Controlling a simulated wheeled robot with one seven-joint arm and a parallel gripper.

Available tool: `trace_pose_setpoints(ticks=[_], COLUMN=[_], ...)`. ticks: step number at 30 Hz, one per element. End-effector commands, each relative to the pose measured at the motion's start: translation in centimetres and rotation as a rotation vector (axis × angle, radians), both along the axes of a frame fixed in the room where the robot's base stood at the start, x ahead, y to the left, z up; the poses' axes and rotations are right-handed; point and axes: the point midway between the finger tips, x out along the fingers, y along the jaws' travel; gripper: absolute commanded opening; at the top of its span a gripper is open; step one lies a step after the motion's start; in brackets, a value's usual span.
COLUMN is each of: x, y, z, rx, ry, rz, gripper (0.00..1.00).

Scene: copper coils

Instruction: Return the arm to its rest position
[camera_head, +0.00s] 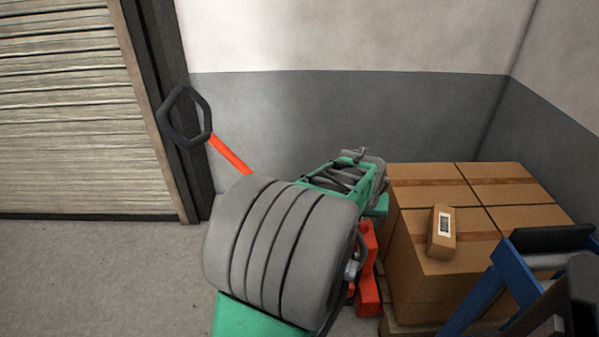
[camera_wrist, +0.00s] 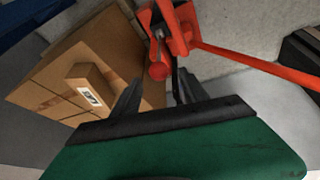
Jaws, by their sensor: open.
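My arm, green and grey, fills the middle of the camera_head view; its far end is folded behind the large grey ribbed part. My gripper's fingers are hidden or too unclear to make out there. In the camera_wrist view my gripper (camera_wrist: 157,95) shows two dark fingers spread apart with nothing between them. A small labelled carton (camera_head: 441,232) rests on top of the large brown boxes (camera_head: 415,275), apart from the gripper. The small carton also shows in the wrist view (camera_wrist: 91,86), left of the fingers.
A red pallet jack (camera_head: 369,284) stands beside the boxes, its dark loop handle (camera_head: 207,119) rising to the left. A blue frame (camera_head: 472,305) is at the lower right. A slatted shutter (camera_head: 75,110) is at left; the floor (camera_head: 95,280) before it is clear.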

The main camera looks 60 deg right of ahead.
Motion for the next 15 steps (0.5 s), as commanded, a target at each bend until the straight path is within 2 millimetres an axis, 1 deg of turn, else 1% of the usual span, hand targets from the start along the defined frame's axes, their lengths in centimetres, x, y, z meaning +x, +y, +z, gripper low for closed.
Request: trace_pose_setpoints(ticks=[2, 4, 5, 6, 7, 8, 9, 11, 12, 14, 15], x=[1.1, 3.6, 5.1, 7.4, 9.4, 11.5, 14.1, 17.7, 19.8, 22.5, 24.0], y=[0.3, 1.2, 1.9, 3.0, 4.2, 5.6, 7.6, 11.1, 13.6, 17.7, 20.7], z=[0.8, 2.3, 3.2, 4.6, 5.8, 7.0, 8.6, 10.8, 12.3, 14.4, 15.8], rx=[0.001, 0.003, 0.006, 0.01, 0.014, 0.02, 0.027, 0.04, 0.048, 0.061, 0.072], ry=[-0.002, -0.005, -0.007, -0.011, -0.013, -0.016, -0.018, -0.02, -0.022, -0.022, -0.021], rz=[0.022, 0.071, 0.101, 0.151, 0.196, 0.244, 0.309, 0.408, 0.473, 0.577, 0.647], gripper=[0.52, 0.52, 0.52, 0.52, 0.52, 0.52, 0.52, 0.52, 0.52, 0.52, 0.52])
